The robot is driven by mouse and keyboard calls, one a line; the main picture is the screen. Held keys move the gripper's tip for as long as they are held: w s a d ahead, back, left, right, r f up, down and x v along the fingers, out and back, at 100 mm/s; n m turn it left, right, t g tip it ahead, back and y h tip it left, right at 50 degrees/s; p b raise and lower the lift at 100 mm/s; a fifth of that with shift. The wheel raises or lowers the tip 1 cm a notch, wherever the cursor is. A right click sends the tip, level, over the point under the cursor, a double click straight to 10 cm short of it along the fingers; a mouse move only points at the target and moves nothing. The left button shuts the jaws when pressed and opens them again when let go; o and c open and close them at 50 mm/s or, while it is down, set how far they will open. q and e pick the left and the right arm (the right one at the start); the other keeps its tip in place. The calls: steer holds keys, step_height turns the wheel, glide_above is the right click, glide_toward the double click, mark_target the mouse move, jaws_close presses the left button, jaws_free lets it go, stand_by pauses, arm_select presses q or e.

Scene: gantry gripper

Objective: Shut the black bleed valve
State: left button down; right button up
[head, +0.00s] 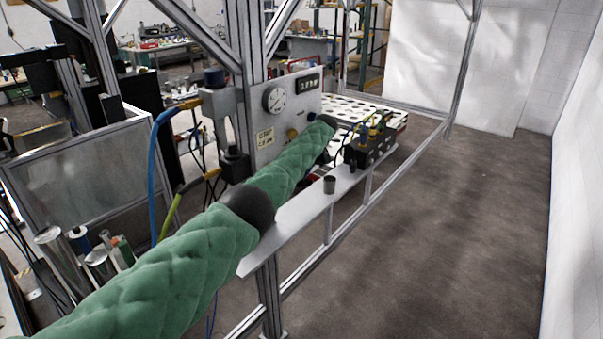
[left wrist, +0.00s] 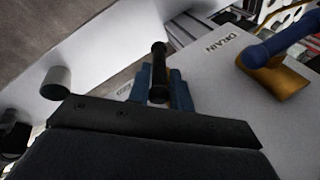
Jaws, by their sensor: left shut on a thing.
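The black bleed valve's handle (left wrist: 159,62) shows in the left wrist view as a short black bar with a rounded end, in front of the pale panel (left wrist: 215,85). My left gripper (left wrist: 160,85) has its dark blue fingers on either side of this handle and is shut on it. The valve's body and pivot are hidden behind the handle and gripper. In the head view my green-sleeved left arm reaches to the panel (head: 292,100) and hides the black valve and the fingertips. My right gripper is in neither view.
A blue-handled brass valve (left wrist: 280,55) is close to the right, near the word DRAIN. A gauge (head: 275,99) is on the panel. Floor at right is clear.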

arm_select(q)
steer(key=shift+d+r, duration=0.15)
steer(key=shift+r, duration=0.05)
steer(key=c, duration=1.4)
jaws_free()
steer(key=shift+w, duration=0.1)
steer(key=shift+c, duration=0.2)
steer(key=shift+o, duration=0.6)
steer(key=shift+d+f, duration=0.15)
steer(key=shift+f, duration=0.05)
steer(key=shift+a, duration=0.2)
steer(key=shift+d+r+b, duration=0.15)
steer(key=shift+b, duration=0.15)
steer(key=shift+d+r, duration=0.2)
steer(key=shift+r, duration=0.1)
steer(key=b+v, duration=0.3)
steer(key=v, duration=0.3)
steer(key=shift+d+r, duration=0.2)
steer(key=shift+r, duration=0.15)
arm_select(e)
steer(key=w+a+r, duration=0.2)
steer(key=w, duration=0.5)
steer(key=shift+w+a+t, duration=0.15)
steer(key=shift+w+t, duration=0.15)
